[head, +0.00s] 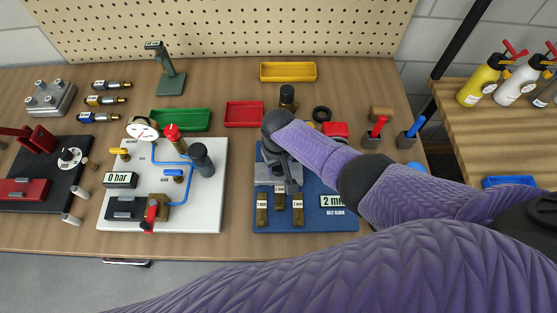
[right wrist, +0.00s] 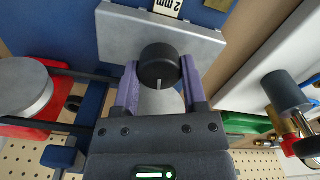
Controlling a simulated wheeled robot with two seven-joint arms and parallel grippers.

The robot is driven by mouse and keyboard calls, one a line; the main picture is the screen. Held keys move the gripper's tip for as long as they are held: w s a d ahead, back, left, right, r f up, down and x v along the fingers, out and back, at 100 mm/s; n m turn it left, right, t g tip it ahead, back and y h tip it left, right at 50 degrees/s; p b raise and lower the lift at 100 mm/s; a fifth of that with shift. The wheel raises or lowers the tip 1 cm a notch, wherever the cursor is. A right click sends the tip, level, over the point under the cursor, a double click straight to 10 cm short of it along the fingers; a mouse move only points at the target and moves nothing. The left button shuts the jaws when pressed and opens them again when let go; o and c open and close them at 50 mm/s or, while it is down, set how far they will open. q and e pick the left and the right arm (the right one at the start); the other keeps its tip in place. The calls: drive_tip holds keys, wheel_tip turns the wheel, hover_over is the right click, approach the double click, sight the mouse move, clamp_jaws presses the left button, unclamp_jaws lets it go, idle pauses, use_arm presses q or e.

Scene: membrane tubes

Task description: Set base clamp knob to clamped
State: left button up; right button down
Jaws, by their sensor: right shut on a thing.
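A round black knob (right wrist: 158,66) with a white pointer line shows in the right wrist view, in front of a grey metal block (right wrist: 125,40). My right gripper (right wrist: 160,85) is shut on this knob, one finger on each side of it. The pointer line faces the gripper's palm. In the head view my right gripper (head: 286,160) reaches down over the grey block (head: 268,172) on the blue belt block board (head: 318,218). The arm hides the knob there. No label for the knob's setting is readable. My left gripper is not in view.
Brass pieces (head: 262,210) lie at the front of the blue board. A white board (head: 215,215) with a gauge, blue tubing and valves stands to the left. Red (head: 245,114), green (head: 181,120) and yellow (head: 288,72) trays stand behind. Red and blue handled tools (head: 375,130) stand right.

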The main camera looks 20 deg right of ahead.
drive_tip(key=shift+w+m, duration=0.1)
drive_tip(key=shift+m, duration=0.9)
drive_tip(key=shift+p, duration=0.3)
drive_tip(key=shift+c, duration=2.1)
unclamp_jaws()
drive_tip(key=shift+r, duration=0.1)
wheel_tip(320, 180, up, 9)
drive_tip(key=p, duration=0.5)
drive_tip(key=shift+p, duration=0.4)
drive_tip(key=shift+r, duration=0.4)
